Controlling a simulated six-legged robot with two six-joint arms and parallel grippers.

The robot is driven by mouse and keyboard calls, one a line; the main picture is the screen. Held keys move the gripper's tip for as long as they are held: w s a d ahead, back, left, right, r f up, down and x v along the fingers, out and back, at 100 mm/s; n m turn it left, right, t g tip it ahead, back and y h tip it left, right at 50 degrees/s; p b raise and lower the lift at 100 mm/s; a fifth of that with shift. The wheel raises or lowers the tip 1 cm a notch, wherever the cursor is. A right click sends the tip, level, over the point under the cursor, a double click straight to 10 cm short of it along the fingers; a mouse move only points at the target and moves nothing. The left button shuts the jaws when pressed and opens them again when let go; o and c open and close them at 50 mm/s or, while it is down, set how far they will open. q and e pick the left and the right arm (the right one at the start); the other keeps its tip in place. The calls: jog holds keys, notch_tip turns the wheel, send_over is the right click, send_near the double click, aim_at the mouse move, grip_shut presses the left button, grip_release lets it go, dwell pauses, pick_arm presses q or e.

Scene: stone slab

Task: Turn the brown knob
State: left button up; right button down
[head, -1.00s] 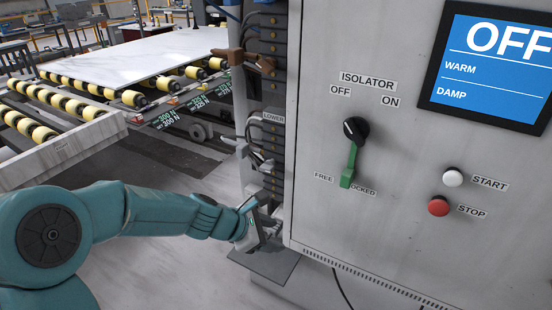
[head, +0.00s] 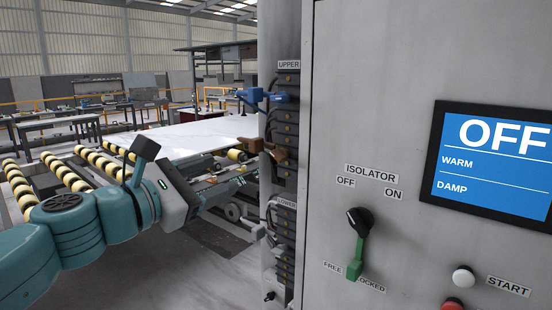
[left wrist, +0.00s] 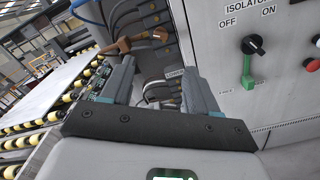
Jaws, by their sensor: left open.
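The brown knob (head: 275,152) sits on the left side of the grey cabinet, between the UPPER and LOWER labels, with a part jutting left. It also shows in the left wrist view (left wrist: 159,34), up beyond my fingers. My left gripper (head: 243,180) is left of and a little below the knob in the head view, apart from it. In the left wrist view its two fingers (left wrist: 155,78) stand wide apart with nothing held between them. My right gripper is in no view.
Blue connectors (head: 268,96) and dark cables are above the knob, with more grey fittings (head: 282,228) below. The cabinet front (head: 400,60) carries a screen reading OFF (head: 495,160) and a green-handled isolator (head: 357,240). A roller conveyor with a white slab (head: 205,134) lies left.

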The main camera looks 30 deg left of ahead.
aim_at(276, 156)
pick_arm(q)
jog(key=w, duration=0.5)
jog(key=w+d+p, duration=0.1)
jog(key=w, duration=0.4)
jog(key=w+p, duration=0.1)
jog(key=w, duration=0.4)
jog(key=shift+w+d+f, duration=0.15)
jog(key=shift+w+d, duration=0.05)
jog(key=shift+w, duration=0.45)
jog(key=c, duration=1)
jog(key=shift+c, duration=0.2)
